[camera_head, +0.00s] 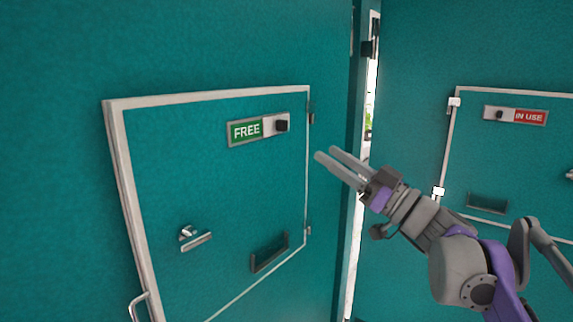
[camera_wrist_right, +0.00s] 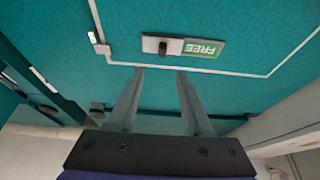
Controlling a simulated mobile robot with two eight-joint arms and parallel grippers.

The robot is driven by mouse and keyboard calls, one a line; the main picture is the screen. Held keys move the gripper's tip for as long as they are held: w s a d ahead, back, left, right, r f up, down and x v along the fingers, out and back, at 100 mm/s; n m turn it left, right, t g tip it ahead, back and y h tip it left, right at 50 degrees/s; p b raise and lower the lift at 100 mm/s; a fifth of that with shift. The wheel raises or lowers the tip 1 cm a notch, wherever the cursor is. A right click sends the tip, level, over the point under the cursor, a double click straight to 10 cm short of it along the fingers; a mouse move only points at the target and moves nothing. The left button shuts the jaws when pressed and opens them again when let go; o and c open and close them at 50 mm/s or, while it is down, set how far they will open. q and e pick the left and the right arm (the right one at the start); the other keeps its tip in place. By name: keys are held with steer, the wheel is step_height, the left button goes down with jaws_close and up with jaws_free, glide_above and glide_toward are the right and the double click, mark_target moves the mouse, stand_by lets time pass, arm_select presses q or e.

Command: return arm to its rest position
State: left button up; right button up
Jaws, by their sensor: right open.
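My right gripper (camera_head: 326,155) is raised in front of the teal chamber door, right of its hatch. Its two grey fingers are apart with nothing between them. In the right wrist view the open fingers (camera_wrist_right: 160,72) point toward the hatch edge and the sign. My right arm comes in from the lower right. The green FREE sign (camera_head: 246,131) with its dark knob (camera_head: 282,126) sits at the top of the hatch; the sign also shows upside down in the right wrist view (camera_wrist_right: 203,48). My left gripper is not in view.
The left hatch (camera_head: 215,185) looks shut, with a lever handle (camera_head: 196,238) and a dark pull handle (camera_head: 269,252). A second hatch at the right carries a red IN USE sign (camera_head: 530,117). A narrow bright gap (camera_head: 368,110) shows behind my gripper.

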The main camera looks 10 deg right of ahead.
steer(key=s+a+f+m+g+h, duration=0.1)
steer(key=s+a+f+g+h, duration=0.2)
steer(key=f, duration=0.7)
steer(key=s+a+f+m+g, duration=0.1)
steer(key=s+a+f+g, duration=0.3)
steer(key=f, duration=0.5)
steer(key=s+a+f+m+g+h, duration=0.1)
steer(key=s+a+f+g+h, duration=0.3)
steer(key=f, duration=0.6)
steer(key=s+d+f+m+h, duration=0.2)
steer(key=s+f, duration=0.4)
steer(key=f, duration=0.4)
steer(key=s+d+f+m+h, duration=0.2)
steer(key=s+d+f+h, duration=0.2)
steer(key=f, duration=0.7)
steer(key=shift+s+d+m+g+h, duration=0.3)
steer(key=shift+s+g+h, duration=0.1)
steer(key=shift+s, duration=0.6)
steer(key=shift+r, duration=0.1)
